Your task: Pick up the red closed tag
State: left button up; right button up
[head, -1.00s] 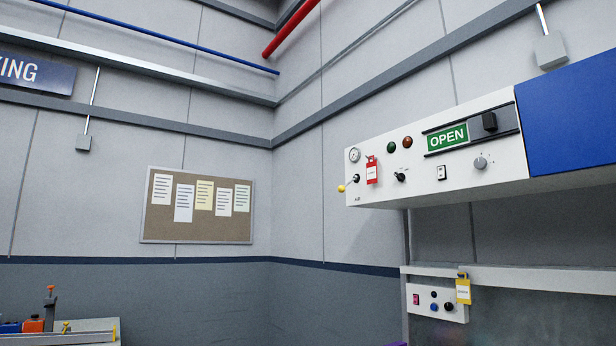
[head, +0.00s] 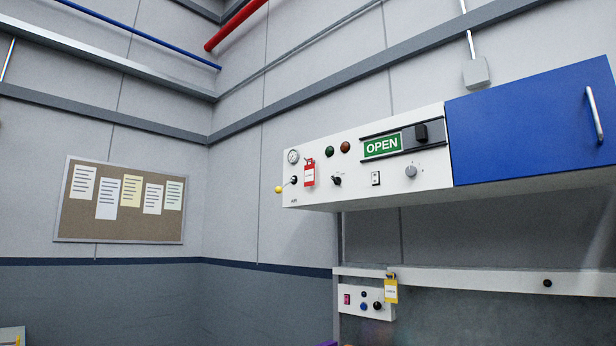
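A small red tag (head: 309,173) with a white label hangs on the front of the white control panel (head: 460,194), near its left end. It sits just right of a small black switch and below and right of a round gauge (head: 293,156). The writing on the tag is too small to read. A green OPEN sign (head: 382,146) sits in a dark slide rail further right on the same panel. Neither of my grippers shows in the head view.
A blue cabinet (head: 530,125) with a metal handle adjoins the panel's right end. Below is a smaller switch box (head: 352,300) with a yellow tag (head: 391,291) at its right. A corkboard (head: 75,225) with several papers hangs on the left wall.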

aim_at(309, 171)
jog(key=i+j+z, duration=0.1)
jog(key=z, duration=0.3)
jog(key=i+j+z, duration=0.1)
jog(key=z, duration=0.25)
jog(key=i+j+z, duration=0.2)
jog(key=j, duration=0.2)
jog(key=i+j+z, duration=0.25)
jog(key=i+j, duration=0.15)
jog(key=j, duration=0.2)
jog(key=i+j, duration=0.15)
jog(key=j, duration=0.25)
jog(key=i+j+z, duration=0.1)
jog(key=j, duration=0.25)
jog(key=i+j, duration=0.25)
jog(key=i+j+z, duration=0.1)
jog(key=j, duration=0.4)
